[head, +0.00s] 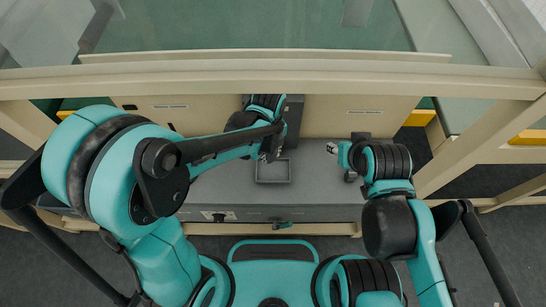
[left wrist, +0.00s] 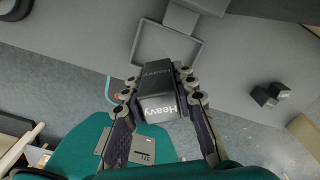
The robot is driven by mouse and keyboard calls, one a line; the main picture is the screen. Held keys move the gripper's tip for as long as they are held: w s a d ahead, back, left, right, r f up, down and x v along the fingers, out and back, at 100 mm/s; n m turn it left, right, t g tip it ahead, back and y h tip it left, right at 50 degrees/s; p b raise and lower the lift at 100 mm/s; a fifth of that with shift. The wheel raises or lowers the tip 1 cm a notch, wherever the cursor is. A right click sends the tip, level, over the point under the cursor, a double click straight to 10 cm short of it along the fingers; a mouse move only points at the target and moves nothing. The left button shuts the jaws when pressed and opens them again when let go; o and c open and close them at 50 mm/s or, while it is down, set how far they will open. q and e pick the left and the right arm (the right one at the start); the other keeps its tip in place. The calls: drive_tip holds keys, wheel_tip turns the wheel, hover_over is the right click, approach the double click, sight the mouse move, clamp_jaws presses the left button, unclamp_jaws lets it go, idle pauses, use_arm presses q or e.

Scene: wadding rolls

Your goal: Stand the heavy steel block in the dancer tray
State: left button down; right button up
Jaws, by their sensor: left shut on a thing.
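The heavy steel block (left wrist: 160,92) is dark grey with white "Heavy" lettering, upside down in the left wrist view. My left gripper (left wrist: 158,88) is shut on it, a finger on each side. In the head view my left gripper (head: 268,154) is just behind and left of the tray, and the block is hard to make out there. The dancer tray (head: 273,181) is a shallow grey square with a raised rim; it also shows in the left wrist view (left wrist: 138,45), beyond the block. The tray's floor looks empty. My right gripper (head: 334,149) is right of the tray, its fingers too small to read.
A grey bench top (head: 225,190) carries the tray, with bare surface on both sides of it. A dark upright box (head: 293,120) stands behind the tray. Small dark blocks (left wrist: 268,95) lie to the right in the left wrist view. A beige frame bar (head: 270,80) crosses above.

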use_arm(q)
drive_tip(key=shift+d+r+m, duration=0.25)
drive_tip(key=shift+d+m, duration=0.2)
drive_tip(key=shift+m, duration=0.45)
drive_tip(key=b, duration=0.2)
hover_over(273, 171)
wheel_tip(273, 171, down, 5)
drive_tip(key=shift+f, duration=0.2)
drive_tip(key=shift+f+b, duration=0.7)
drive_tip(key=shift+f, duration=1.6)
drive_tip(key=shift+f, duration=0.15)
drive_tip(key=c, duration=1.2)
unclamp_jaws()
